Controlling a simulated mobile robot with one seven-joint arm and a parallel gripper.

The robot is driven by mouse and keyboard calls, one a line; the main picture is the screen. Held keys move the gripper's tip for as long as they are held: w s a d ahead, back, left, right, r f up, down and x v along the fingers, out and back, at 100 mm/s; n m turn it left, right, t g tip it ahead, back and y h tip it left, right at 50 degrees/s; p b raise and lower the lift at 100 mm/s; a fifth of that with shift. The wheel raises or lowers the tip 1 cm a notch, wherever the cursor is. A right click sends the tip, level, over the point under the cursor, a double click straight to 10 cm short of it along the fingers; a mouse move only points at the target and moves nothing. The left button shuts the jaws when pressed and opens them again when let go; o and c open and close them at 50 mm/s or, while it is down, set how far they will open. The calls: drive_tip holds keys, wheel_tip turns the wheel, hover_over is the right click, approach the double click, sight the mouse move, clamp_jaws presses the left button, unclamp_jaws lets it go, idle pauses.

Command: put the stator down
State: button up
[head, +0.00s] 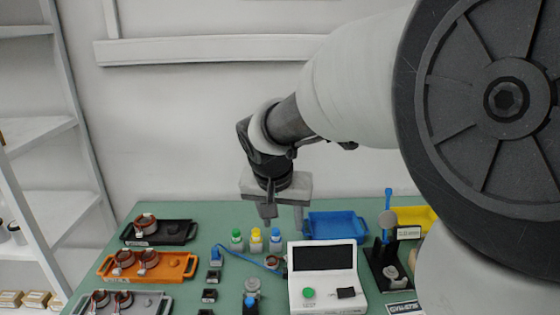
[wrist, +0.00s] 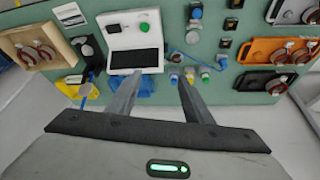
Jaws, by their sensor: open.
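My gripper (head: 283,218) is open above the back of the table, with nothing seen between its fingers; it also shows in the wrist view (wrist: 160,82). Several copper-wound stators are in view. One stator (head: 145,221) sits in the black tray (head: 176,232) at the left. Two more, including this stator (head: 148,259), lie in the orange tray (head: 177,266). Others, such as this stator (head: 100,298), are in the grey tray (head: 158,303). A small copper-coloured part (head: 272,262), perhaps a stator, is left of the white tester (head: 325,291).
Bottles with green, yellow and blue caps (head: 256,240) stand just below my gripper. A wooden box (wrist: 16,43) holds stators in the wrist view.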

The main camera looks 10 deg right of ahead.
drive_tip(key=w+a+f+m, duration=0.3)
drive_tip(key=w+a+f, duration=0.1)
drive_tip(key=w+f, duration=0.95)
approach(270, 260)
drive_tip(key=shift+w+d+f+g+h+p, duration=0.1)
drive_tip(key=shift+f+g+h+p, duration=0.25)
drive_tip(key=shift+f, duration=0.55)
drive_tip(key=shift+p+x, duration=0.3)
drive_tip(key=shift+x, duration=2.6)
drive_tip(key=c, duration=1)
wheel_tip(270, 260, up, 17)
drive_tip(key=w+d+f+m+b, duration=0.2)
drive_tip(key=w+d, duration=0.2)
drive_tip(key=d, duration=0.4)
drive_tip(key=w+d+f+m+g+h+b, duration=0.1)
drive_tip(key=w+d+f, duration=0.2)
drive_tip(key=d, duration=0.5)
drive_tip(key=w+d+f+m+b, duration=0.2)
drive_tip(key=w+d, duration=0.2)
drive_tip(key=d, duration=0.5)
wheel_tip(270, 260, down, 9)
drive_tip(key=shift+a+f, duration=0.1)
drive_tip(key=shift+a, duration=0.05)
